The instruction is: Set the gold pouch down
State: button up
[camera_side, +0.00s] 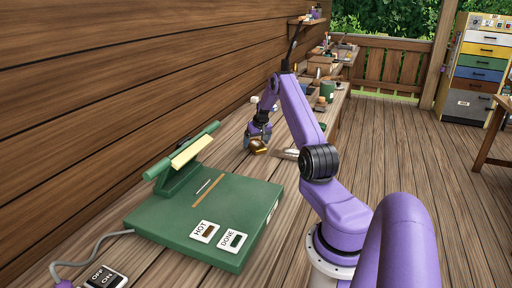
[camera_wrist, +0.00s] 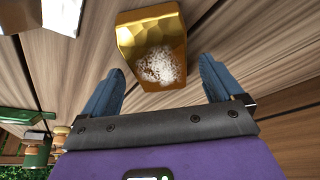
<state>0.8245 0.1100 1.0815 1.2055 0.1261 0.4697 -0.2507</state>
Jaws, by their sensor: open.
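The gold pouch (camera_wrist: 152,45) shows in the wrist view as a shiny faceted gold piece with a white speckled patch on its near face. It sits on the wooden bench top, just beyond and between the fingertips. In the side view the gold pouch (camera_side: 257,147) is small and sits on the bench beneath my gripper (camera_side: 258,135). In the wrist view my gripper (camera_wrist: 158,85) has its two blue fingers spread apart, with a gap to the pouch on each side.
A green sealing machine (camera_side: 190,215) with HOT and DONE labels fills the near bench. An OFF/ON switch (camera_side: 105,277) lies at the near left. A flat grey item (camera_side: 287,154) lies right of the pouch. A wooden wall (camera_side: 120,80) runs along the left.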

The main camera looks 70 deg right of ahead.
jog(key=shift+w+f, duration=0.1)
jog(key=shift+f, duration=0.15)
jog(key=shift+c, duration=0.3)
jog(key=c, duration=1.2)
jog(key=shift+d+r, duration=0.1)
